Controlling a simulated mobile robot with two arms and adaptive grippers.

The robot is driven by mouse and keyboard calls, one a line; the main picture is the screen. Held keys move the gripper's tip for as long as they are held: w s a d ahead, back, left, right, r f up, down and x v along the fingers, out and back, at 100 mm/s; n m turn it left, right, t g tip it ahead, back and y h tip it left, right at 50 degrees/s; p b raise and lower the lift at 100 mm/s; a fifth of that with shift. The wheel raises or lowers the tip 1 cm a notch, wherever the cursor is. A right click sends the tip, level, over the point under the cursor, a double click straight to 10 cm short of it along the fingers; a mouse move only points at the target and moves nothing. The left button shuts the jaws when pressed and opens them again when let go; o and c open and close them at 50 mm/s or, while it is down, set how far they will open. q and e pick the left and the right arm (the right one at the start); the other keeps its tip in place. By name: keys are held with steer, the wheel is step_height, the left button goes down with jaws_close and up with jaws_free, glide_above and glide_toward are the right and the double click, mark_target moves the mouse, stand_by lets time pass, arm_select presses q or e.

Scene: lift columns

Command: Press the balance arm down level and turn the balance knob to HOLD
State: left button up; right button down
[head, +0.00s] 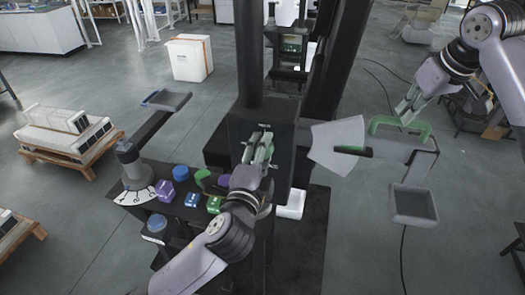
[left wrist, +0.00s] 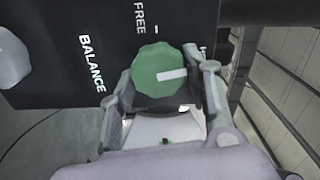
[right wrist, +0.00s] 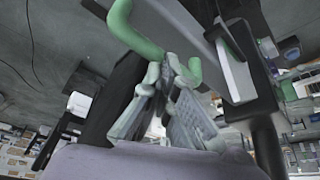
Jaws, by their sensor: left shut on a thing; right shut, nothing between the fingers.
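The green balance knob (left wrist: 148,68) is on a black panel in the left wrist view, between "BALANCE" and "FREE" lettering. Its white mark points right, toward a label mostly hidden by a finger. My left gripper (head: 262,148) is shut on the knob, one finger on each side. The balance arm (head: 388,143) is a grey beam at the right in the head view, with a green handle (head: 402,127) on top. My right gripper (head: 408,105) is shut and empty at the handle; the handle also shows in the right wrist view (right wrist: 133,30). I cannot tell whether they touch or whether the arm is level.
A grey pan (head: 413,205) hangs at the beam's right end. A pale fan-shaped plate (head: 336,143) stands by the column.

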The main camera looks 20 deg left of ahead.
arm_select(q)
steer(key=shift+m, duration=0.9)
arm_select(e)
steer(key=shift+f, duration=0.1)
arm_select(q)
steer(key=o, duration=1.1)
steer(key=shift+o, duration=0.2)
steer(key=shift+s, duration=0.1)
steer(key=s, duration=1.2)
